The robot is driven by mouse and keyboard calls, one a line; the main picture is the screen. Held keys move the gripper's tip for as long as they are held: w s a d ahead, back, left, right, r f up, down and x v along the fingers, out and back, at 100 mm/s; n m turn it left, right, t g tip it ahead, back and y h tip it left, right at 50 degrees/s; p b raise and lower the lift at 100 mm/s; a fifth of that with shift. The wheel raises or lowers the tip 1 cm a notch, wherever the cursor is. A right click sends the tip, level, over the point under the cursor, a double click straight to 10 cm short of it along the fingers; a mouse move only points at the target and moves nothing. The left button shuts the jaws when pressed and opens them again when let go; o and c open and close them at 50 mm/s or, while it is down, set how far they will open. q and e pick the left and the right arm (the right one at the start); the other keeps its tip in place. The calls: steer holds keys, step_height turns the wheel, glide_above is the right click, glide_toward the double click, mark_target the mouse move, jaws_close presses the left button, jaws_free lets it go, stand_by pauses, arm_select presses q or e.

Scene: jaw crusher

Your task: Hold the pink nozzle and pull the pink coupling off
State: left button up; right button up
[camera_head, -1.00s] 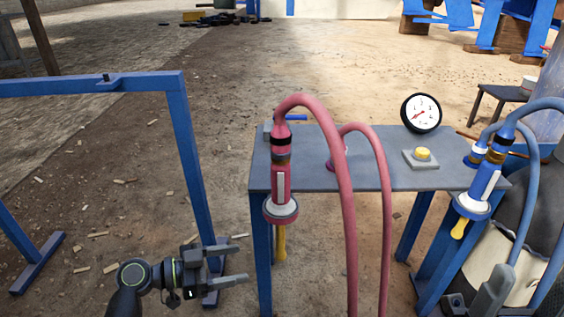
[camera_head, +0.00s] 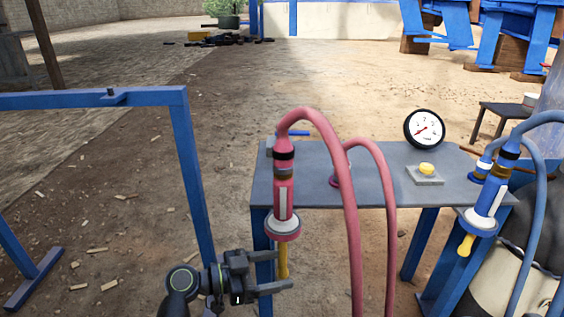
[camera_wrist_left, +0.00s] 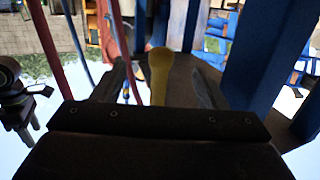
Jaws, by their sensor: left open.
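The pink nozzle (camera_head: 283,197) hangs upright at the front left corner of the table. Its pink hose meets a dark-ringed pink coupling (camera_head: 283,143) at the top. Below the body are a white and pink disc and a yellow tip (camera_head: 283,262). My left gripper (camera_head: 280,271) is open, its fingers at the height of the yellow tip, below the disc. In the left wrist view the yellow tip (camera_wrist_left: 159,75) stands between the two fingers (camera_wrist_left: 158,88); contact cannot be told. A dark arm part, seemingly my right gripper (camera_wrist_left: 22,112), shows at that view's left edge.
The grey table (camera_head: 390,185) carries a gauge (camera_head: 424,129) and a yellow button (camera_head: 427,169). A blue nozzle (camera_head: 489,197) with a blue hose stands at its right end. A blue frame (camera_head: 185,150) stands left of my left arm. The pink hose loops down in front.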

arm_select(q)
steer(key=shift+w+d, duration=0.15)
steer(key=shift+d, duration=0.25)
steer(key=c, duration=1.4)
steer(key=shift+c, duration=0.2)
steer(key=o, duration=0.8)
